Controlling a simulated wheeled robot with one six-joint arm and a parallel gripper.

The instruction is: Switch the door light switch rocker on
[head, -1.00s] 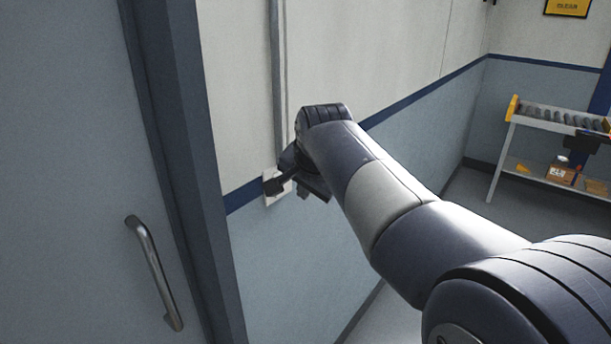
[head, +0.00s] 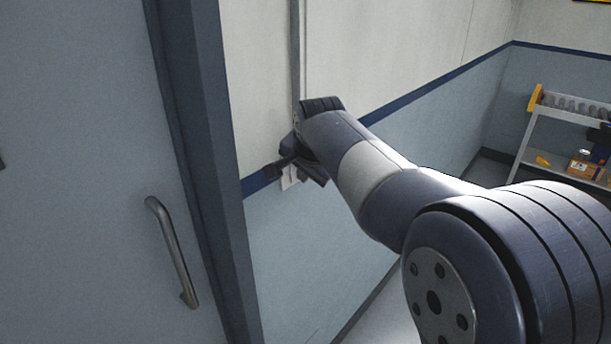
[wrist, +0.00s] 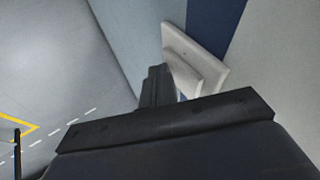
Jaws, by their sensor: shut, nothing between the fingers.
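The white door light switch (head: 289,178) is on the wall right of the door frame, at the blue stripe. My gripper partly hides it there. The wrist view shows its plate (wrist: 178,40) with a raised, slanted rocker (wrist: 198,72). Whether the rocker is on or off I cannot tell. Contact cannot be made out.
A grey door with a metal handle (head: 172,252) and a dark blue frame (head: 212,170) stand at the left. A conduit (head: 296,60) runs up the wall above the switch. A shelf rack (head: 555,128) stands at the far right, with bare floor before it.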

